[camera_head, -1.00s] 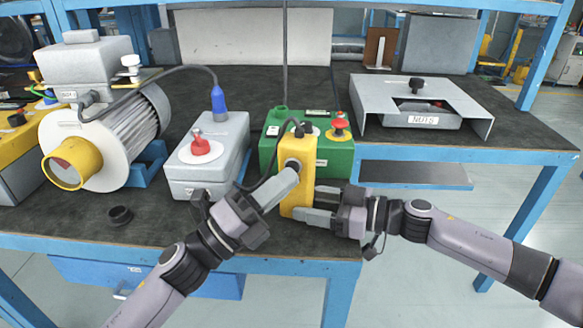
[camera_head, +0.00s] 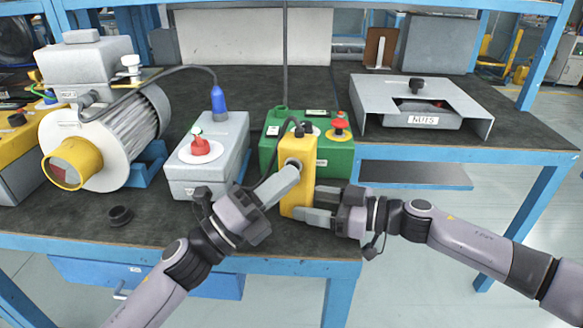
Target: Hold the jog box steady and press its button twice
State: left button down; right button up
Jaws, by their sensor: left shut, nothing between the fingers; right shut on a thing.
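The jog box (camera_head: 297,181) is a tall yellow box standing upright near the front edge of the bench, with a cable from its top. Its button is on the upper front face, mostly hidden behind my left fingertips. My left gripper (camera_head: 291,174) is shut and empty, its tips at the button area; whether they touch or press it I cannot tell. My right gripper (camera_head: 305,213) is shut on the lower part of the jog box from the right.
A green control box (camera_head: 338,160) with a red button stands right behind the jog box. A black cap (camera_head: 120,215) lies at front left. A tray marked NUTS (camera_head: 420,122) is at right.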

pick_arm(q)
jog(key=shift+s, duration=0.15)
jog(key=shift+s+a, duration=0.2)
jog(key=shift+s, duration=0.45)
pick_arm(e)
jog(key=shift+s, duration=0.1)
pick_arm(q)
jog(key=s, duration=0.2)
jog(key=s+a, duration=0.1)
jog(key=s, duration=0.2)
dwell(0.9)
pick_arm(e)
jog(key=o, duration=0.9)
